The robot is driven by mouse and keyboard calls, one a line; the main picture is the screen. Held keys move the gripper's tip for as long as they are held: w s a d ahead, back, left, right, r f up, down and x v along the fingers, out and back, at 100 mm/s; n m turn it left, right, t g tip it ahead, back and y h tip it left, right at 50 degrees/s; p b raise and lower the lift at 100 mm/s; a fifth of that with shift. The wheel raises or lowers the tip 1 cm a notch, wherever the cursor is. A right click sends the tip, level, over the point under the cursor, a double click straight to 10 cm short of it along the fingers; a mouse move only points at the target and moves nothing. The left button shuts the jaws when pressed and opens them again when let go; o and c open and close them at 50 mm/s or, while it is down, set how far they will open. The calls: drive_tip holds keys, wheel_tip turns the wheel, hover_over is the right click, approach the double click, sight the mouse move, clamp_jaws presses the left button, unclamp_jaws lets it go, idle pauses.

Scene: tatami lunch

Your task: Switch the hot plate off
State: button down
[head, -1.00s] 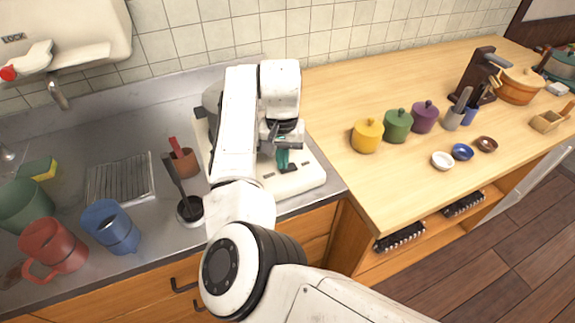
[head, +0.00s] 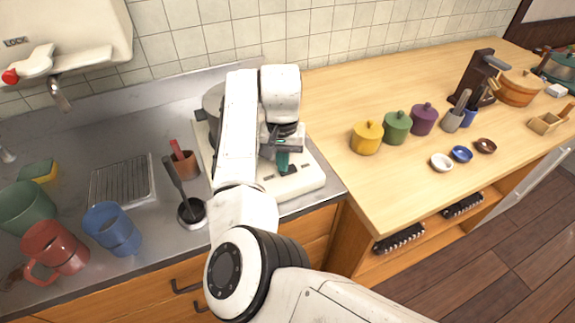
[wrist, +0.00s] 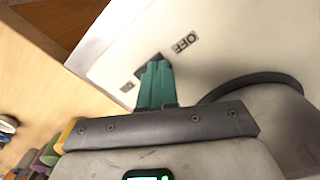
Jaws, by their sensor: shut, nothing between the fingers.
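The hot plate (head: 307,184) is a white, flat unit on the steel counter, partly hidden behind my arm in the head view. In the wrist view its white top (wrist: 120,50) fills the upper middle, with a printed OFF label (wrist: 186,43) and a dark switch (wrist: 148,66) beside it. My gripper (head: 284,168) is over the front part of the hot plate. In the wrist view its teal fingers (wrist: 156,72) are together, empty, with their tips at the dark switch and covering part of it. I cannot tell which way the switch is set.
A grey pot (head: 212,100) stands at the back of the hot plate behind my arm. Yellow (head: 367,138), green and purple lidded jars stand on the wooden counter to the right.

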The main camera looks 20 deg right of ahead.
drive_tip(key=shift+r+p, duration=2.85)
drive_tip(key=shift+r, duration=0.35)
drive_tip(key=shift+f, duration=0.1)
